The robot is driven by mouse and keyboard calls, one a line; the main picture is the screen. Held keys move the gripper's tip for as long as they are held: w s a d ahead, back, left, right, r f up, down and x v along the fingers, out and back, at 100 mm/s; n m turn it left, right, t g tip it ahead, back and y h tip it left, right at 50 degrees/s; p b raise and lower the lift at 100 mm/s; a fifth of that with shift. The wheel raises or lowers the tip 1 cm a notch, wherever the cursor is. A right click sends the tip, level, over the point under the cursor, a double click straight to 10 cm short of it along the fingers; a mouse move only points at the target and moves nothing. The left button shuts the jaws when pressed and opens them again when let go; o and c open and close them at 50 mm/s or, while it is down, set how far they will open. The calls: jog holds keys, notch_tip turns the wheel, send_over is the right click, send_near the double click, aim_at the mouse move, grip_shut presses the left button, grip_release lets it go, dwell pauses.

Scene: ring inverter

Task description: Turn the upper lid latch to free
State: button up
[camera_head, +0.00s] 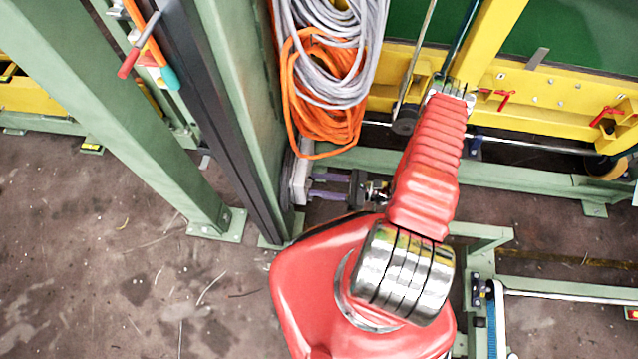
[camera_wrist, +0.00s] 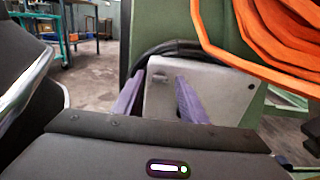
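A pale grey box (camera_wrist: 219,88) is fixed at the green post in the wrist view, and its edge also shows in the head view (camera_head: 299,181). A small fitting (camera_wrist: 159,77) on its face may be the upper lid latch, but it is too small to tell its position. My gripper (camera_wrist: 159,80) has two purple fingers, spread apart with a gap between them. They point at the box, one on each side of the small fitting. In the head view, my gripper (camera_head: 312,186) is close against the box; I cannot tell whether it touches.
Orange cable (camera_head: 318,100) and grey cable (camera_head: 335,40) hang beside the box, and orange coils (camera_wrist: 275,35) sit close at upper right in the wrist view. A green post (camera_head: 245,90) stands left. Yellow machinery (camera_head: 560,90) is at right. Open floor (camera_head: 90,260) lies lower left.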

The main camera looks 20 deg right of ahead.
jog(key=shift+w+a, duration=0.15)
jog(key=shift+a, duration=0.15)
grip_shut()
dwell(0.4)
